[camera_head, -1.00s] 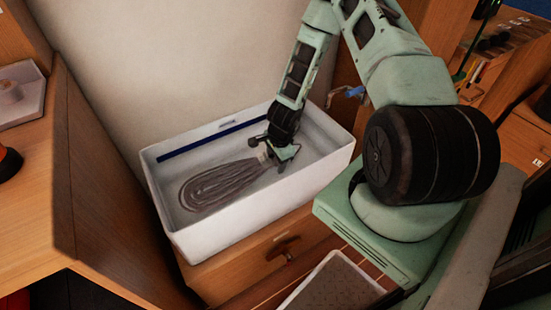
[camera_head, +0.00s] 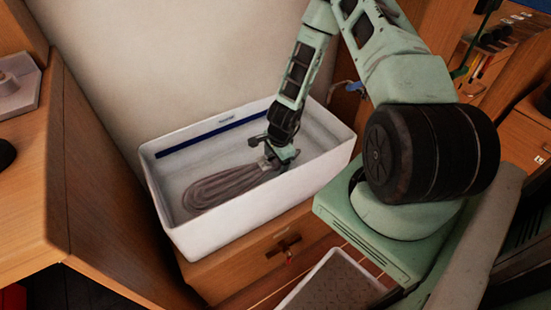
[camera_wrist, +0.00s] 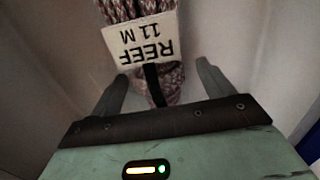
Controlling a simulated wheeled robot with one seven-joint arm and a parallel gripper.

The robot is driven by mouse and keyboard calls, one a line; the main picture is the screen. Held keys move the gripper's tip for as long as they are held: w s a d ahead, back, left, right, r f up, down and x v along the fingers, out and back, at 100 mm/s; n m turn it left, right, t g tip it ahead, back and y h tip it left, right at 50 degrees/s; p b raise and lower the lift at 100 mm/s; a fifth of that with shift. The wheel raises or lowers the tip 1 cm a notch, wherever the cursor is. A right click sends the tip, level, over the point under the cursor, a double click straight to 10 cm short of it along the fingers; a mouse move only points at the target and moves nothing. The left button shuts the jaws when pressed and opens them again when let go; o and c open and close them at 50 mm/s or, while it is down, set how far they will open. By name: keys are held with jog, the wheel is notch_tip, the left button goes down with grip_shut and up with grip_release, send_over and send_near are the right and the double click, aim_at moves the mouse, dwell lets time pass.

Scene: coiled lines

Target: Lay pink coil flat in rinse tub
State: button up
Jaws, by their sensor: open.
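The pinkish-grey coil (camera_head: 225,187) lies lengthwise inside the white rinse tub (camera_head: 215,240), in its left and middle part. In the wrist view the coil (camera_wrist: 122,10) carries a white tag (camera_wrist: 140,40) reading "REEF 11 M" and a black band. My gripper (camera_head: 284,160) is low inside the tub at the coil's right end. The wrist view shows my gripper (camera_wrist: 163,78) open, one finger on each side of the banded end, with gaps visible. Whether the coil's whole underside rests on the tub floor cannot be told.
The tub stands on a wooden cabinet (camera_head: 245,272) against a pale wall. A wooden panel (camera_head: 105,190) rises close on its left. A shallow tray (camera_head: 335,285) is below at the front. A blue-handled tap (camera_head: 355,88) is behind my arm.

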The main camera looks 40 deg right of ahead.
notch_tip(320, 180, up, 17)
jog(key=s+p, duration=0.2)
jog(key=p, duration=0.2)
jog(key=shift+s+d, duration=0.15)
jog(key=shift+s, duration=0.15)
jog(key=shift+r, duration=0.1)
jog(key=s+a+r+n+y, duration=0.1)
jog(key=s+a+r+n, duration=0.1)
jog(key=a+r+n, duration=0.8)
jog(key=s+a+r+n+y, duration=0.2)
jog(key=a+r+n, duration=0.4)
jog(key=a, duration=0.9)
jog(key=s+a+r+n+g+h, duration=0.1)
jog(key=s+a+r+n, duration=0.15)
jog(key=s+n, duration=0.4)
jog(key=s+a+r+n+g+h, duration=0.1)
jog(key=s+a+r+n+h, duration=0.1)
jog(key=s+r+n, duration=0.45)
notch_tip(320, 180, up, 12)
jog(key=s+m+p, duration=0.1)
jog(key=p, duration=1.4)
jog(key=shift+a+r, duration=0.15)
jog(key=shift+r, duration=0.1)
